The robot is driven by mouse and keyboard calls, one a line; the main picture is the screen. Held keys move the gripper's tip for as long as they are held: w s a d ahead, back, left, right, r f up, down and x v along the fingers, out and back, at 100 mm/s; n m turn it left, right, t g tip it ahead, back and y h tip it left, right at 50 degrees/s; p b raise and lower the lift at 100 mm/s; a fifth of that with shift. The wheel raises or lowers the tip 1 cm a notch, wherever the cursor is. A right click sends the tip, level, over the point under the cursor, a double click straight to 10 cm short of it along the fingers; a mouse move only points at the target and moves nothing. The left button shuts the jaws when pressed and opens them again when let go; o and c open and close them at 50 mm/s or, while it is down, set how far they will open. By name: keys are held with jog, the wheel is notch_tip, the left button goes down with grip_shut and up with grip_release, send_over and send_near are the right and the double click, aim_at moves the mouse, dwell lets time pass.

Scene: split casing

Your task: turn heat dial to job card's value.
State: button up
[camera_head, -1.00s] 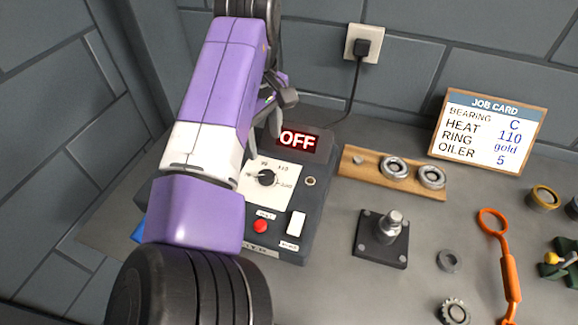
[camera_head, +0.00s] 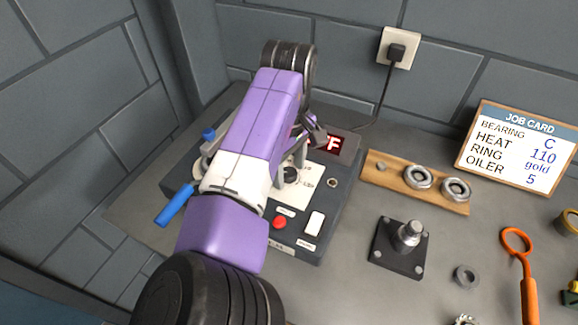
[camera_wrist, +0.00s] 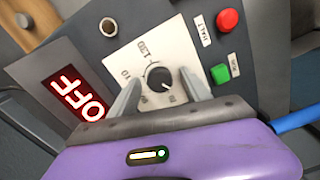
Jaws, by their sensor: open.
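The heat dial is a black round knob (camera_wrist: 158,78) on a white scale plate (camera_wrist: 128,56), on the dark heater box (camera_head: 318,240). In the wrist view my gripper (camera_wrist: 160,92) is open, with one finger on each side of the dial; I cannot tell whether they touch it. In the head view the dial (camera_head: 291,175) is partly hidden by my arm. The red-lit display (camera_wrist: 80,100) reads OFF. The job card (camera_head: 520,148) reads bearing C, heat 110, ring gold, oiler 5.
A red button (camera_head: 279,222) and a white switch plate (camera_head: 314,223) sit in front of the dial. A blue handle (camera_head: 174,205) sticks out at the box's left. To the right are a wooden board (camera_head: 376,183) with bearings, a black post stand (camera_head: 386,252) and an orange tool (camera_head: 529,290).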

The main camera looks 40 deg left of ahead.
grip_shut()
